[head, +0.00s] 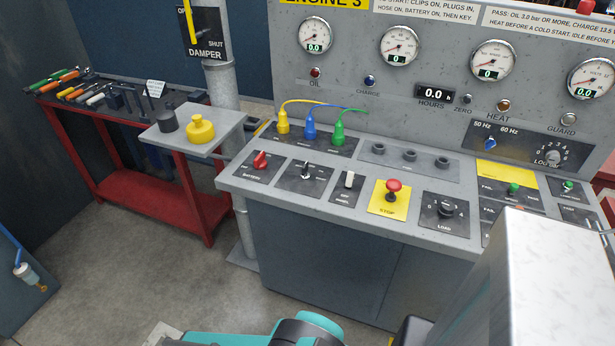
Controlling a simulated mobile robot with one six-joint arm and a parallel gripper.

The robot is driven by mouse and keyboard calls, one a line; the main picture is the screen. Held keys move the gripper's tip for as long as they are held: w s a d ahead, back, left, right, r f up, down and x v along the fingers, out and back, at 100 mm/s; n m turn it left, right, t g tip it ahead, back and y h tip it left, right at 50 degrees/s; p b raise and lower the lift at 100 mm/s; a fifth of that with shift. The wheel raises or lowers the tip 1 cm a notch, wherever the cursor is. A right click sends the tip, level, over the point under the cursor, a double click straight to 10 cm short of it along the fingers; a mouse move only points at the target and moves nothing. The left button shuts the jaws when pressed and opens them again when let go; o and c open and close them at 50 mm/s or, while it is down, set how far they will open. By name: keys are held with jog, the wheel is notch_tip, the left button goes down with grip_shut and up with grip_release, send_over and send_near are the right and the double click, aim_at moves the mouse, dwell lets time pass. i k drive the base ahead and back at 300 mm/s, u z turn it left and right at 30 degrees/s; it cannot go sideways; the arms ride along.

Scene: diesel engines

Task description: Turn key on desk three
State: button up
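The grey control desk (410,215) under a panel marked "ENGINE 3" fills the middle and right. On its sloped top, a small silver key-like switch (306,170) sits on a black plate, standing roughly upright in the picture. The plate's lettering is too small to read. Left of it is a red battery knob (260,161), and right of it a white toggle (349,180). My gripper is not in view; only teal and dark parts of my arm show at the bottom edge, apart from the desk.
A red STOP button (394,187) and a black LOAD knob (446,209) lie further right. Yellow, blue and green plugs (310,130) with cables stand behind the switches. A red tool bench (150,205) and grey side shelf (222,128) stand left. Floor before the desk is clear.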

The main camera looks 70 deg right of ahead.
aim_at(305, 176)
jog(key=u, duration=0.8)
jog(key=k, duration=0.15)
jog(key=z, duration=3)
jog(key=k, duration=0.6)
jog(key=u, duration=0.2)
jog(key=i, duration=0.6)
jog(key=z, duration=0.05)
